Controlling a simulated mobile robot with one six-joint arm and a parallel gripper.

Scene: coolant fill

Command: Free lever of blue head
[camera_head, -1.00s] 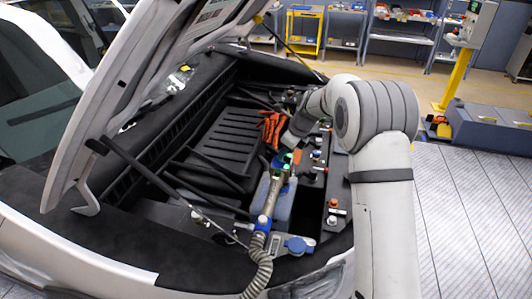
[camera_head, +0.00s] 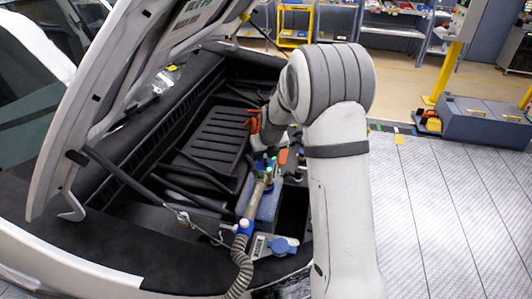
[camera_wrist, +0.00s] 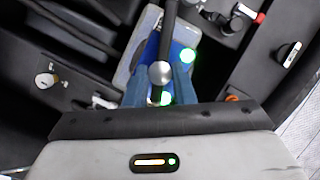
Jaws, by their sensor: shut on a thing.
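The blue head (camera_wrist: 178,52) shows in the wrist view as a blue and grey body with green lights. Its dark lever (camera_wrist: 169,28) runs down the picture to a silver ball knob (camera_wrist: 160,72). My gripper (camera_wrist: 158,84) has its two blue fingers closed on the lever at the ball end. In the head view the blue head (camera_head: 264,172) sits over the engine bay at the upper end of a pale tube. My gripper is small there and partly hidden by my arm, so the lever's exact angle cannot be told.
A ribbed grey hose (camera_head: 240,270) hangs from the tube over the car's front edge. The raised hood (camera_head: 110,100) and its stay stand at left. Orange parts (camera_head: 253,121) and a blue cap (camera_head: 283,245) are nearby.

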